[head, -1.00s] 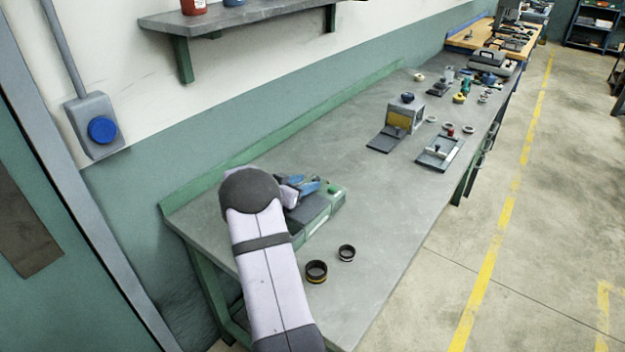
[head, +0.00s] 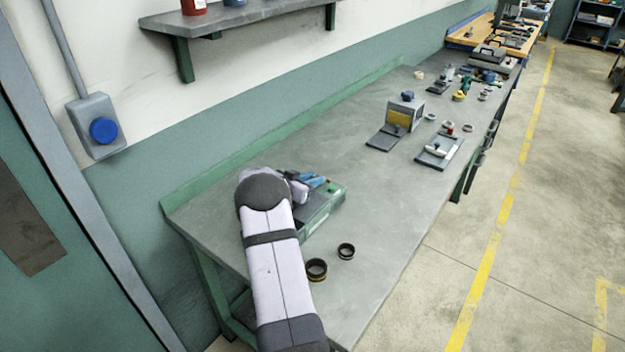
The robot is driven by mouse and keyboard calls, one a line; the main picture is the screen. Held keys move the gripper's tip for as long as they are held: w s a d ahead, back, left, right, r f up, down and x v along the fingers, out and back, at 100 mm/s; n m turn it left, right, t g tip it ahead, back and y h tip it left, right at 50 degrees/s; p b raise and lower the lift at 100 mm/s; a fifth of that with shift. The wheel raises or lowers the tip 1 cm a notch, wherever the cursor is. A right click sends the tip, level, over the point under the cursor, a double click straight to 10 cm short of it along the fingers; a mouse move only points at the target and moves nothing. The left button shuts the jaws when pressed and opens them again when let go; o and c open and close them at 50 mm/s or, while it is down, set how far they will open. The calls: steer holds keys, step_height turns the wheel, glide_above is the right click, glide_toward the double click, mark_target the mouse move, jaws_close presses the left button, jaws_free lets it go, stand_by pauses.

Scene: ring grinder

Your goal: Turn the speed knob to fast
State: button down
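A green machine with a dark grey top (head: 322,207), which looks like the ring grinder, sits on the near part of the bench, partly behind my arm. A small green spot (head: 333,187) shows on its far right side. I cannot make out the speed knob; it may be hidden by my arm or too small to tell. The end of my arm is over the machine's far left side. Blue parts at my gripper (head: 313,182) show just past the pale wrist. Whether the fingers are open or touch anything is too small to tell.
Two dark rings (head: 316,269) lie on the bench (head: 385,215) in front of the machine. A grey box with a yellow panel (head: 403,115) and a flat tray (head: 439,152) stand farther along. The bench between is clear. A wall runs behind it.

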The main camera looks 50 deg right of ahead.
steer(key=shift+r, duration=0.1)
steer(key=shift+w+r+m+g+p, duration=0.15)
steer(key=shift+m+g+p, duration=0.35)
steer(key=shift+g+p, duration=0.15)
steer(key=shift+w+d+m+g, duration=0.1)
steer(key=shift+m+g, duration=0.4)
steer(key=shift+g, duration=0.05)
steer(key=shift+f+m+g+b, duration=0.2)
steer(key=shift+m+g+b, duration=0.4)
steer(key=shift+b, duration=0.25)
steer(key=shift+w+d+m+g+b, duration=0.1)
steer(key=shift+m+g+b, duration=0.2)
steer(key=shift+b, duration=0.4)
steer(key=shift+g+b, duration=0.3)
steer(key=shift+b, duration=0.1)
steer(key=shift+r+m+y+b, duration=0.15)
steer(key=shift+m+y+b, duration=0.15)
steer(key=shift+y+b, duration=0.15)
